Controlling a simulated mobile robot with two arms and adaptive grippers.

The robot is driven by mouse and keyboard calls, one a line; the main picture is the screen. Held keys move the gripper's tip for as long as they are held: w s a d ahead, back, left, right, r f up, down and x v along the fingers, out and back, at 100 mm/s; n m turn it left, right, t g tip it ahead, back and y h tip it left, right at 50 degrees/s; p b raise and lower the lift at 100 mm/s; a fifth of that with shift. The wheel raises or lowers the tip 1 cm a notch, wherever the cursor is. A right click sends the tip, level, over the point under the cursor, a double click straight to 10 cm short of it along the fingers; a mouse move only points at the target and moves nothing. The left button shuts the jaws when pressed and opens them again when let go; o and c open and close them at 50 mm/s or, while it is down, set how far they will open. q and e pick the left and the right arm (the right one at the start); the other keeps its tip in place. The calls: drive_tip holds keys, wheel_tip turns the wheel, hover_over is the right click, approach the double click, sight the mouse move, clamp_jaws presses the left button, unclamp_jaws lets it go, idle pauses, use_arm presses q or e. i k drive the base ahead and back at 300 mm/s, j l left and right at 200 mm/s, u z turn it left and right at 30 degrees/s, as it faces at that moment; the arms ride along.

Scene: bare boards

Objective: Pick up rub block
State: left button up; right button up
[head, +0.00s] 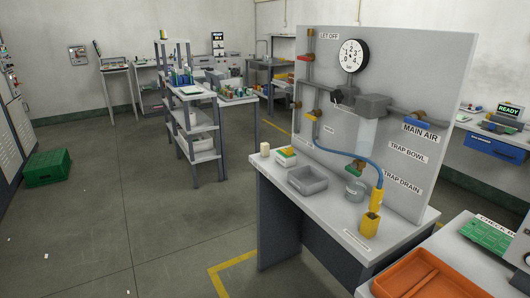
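No thing in the head view can be made out for sure as the rub block. On the bench (330,211) with the gauge panel, a small block-like item in white, yellow and green (286,156) lies near the left end. A small cream cylinder (265,149) stands to its left. A grey open tray (307,180) sits in front of them and looks empty. Neither of my grippers is in view.
The upright panel (400,90) carries a gauge (352,55), pipes and a blue hose. An orange tray (420,275) and a green board (487,237) are at lower right. A shelf rack (195,120) stands behind. A green crate (47,167) is far left. The left floor is mostly clear.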

sight(264, 147)
drive_tip(key=z, duration=0.25)
drive_tip(key=i+j+z, duration=0.3)
drive_tip(key=z, duration=0.15)
drive_tip(key=i+j+z, duration=0.4)
drive_tip(key=j, duration=0.1)
